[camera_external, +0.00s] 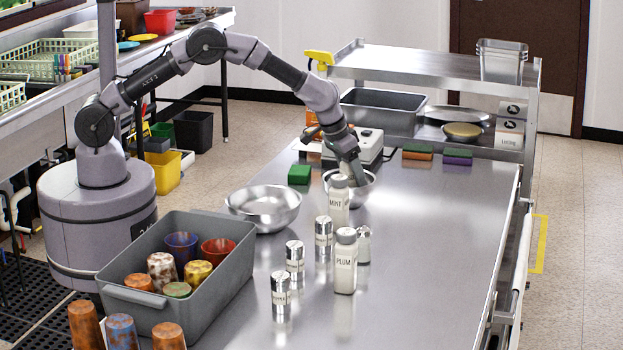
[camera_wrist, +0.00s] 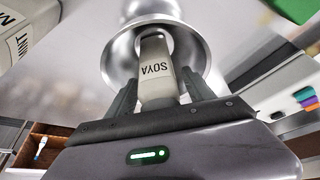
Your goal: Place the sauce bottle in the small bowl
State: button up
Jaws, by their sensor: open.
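A pale sauce bottle labelled SOYA (camera_wrist: 157,82) lies between my gripper's two fingers (camera_wrist: 158,92) in the wrist view. Its far end overlaps the inside of the small metal bowl (camera_wrist: 197,53); whether it rests on the bowl's floor I cannot tell. In the external view my gripper (camera_external: 354,172) points down into the small bowl (camera_external: 369,190), and the SOYA bottle is hard to make out there. The fingers stand apart, one on each side of the bottle. A white MINT bottle (camera_external: 339,203) stands just in front of the bowl and hides part of it.
A PLUM bottle (camera_external: 345,268), several silver-topped shakers (camera_external: 323,232) and a large metal bowl (camera_external: 264,207) stand nearby. A grey bin of cups (camera_external: 222,283) is at front left. A green sponge (camera_external: 299,174) and a scale (camera_external: 368,143) are behind.

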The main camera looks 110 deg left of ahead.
jog(key=s+d+r+m+p, duration=0.1)
jog(key=s+d+r, duration=0.25)
jog(key=r, duration=0.35)
jog(key=s+d+r+m+p, duration=0.1)
jog(key=s+d+r+m, duration=0.15)
jog(key=d+r, duration=0.4)
jog(key=s+d+r+m+p, duration=0.1)
jog(key=s+d+r, duration=0.25)
jog(key=r, duration=0.55)
jog(key=s+d+r+m+t, duration=0.1)
jog(key=s+d+r+m, duration=0.15)
jog(key=s+d, duration=0.35)
jog(key=s+d+r+m+t, duration=0.1)
jog(key=s+d+r+m, duration=0.15)
jog(key=s, duration=0.55)
jog(key=s+d+f+m, duration=0.1)
jog(key=s+d+m, duration=0.1)
jog(key=s, duration=0.4)
jog(key=s+d+f+m+h, duration=0.1)
jog(key=s+d+m, duration=0.1)
jog(key=s, duration=0.4)
jog(key=shift+s+d+f+t, duration=0.3)
jog(key=shift+d+f, duration=0.05)
jog(key=shift+d, duration=0.1)
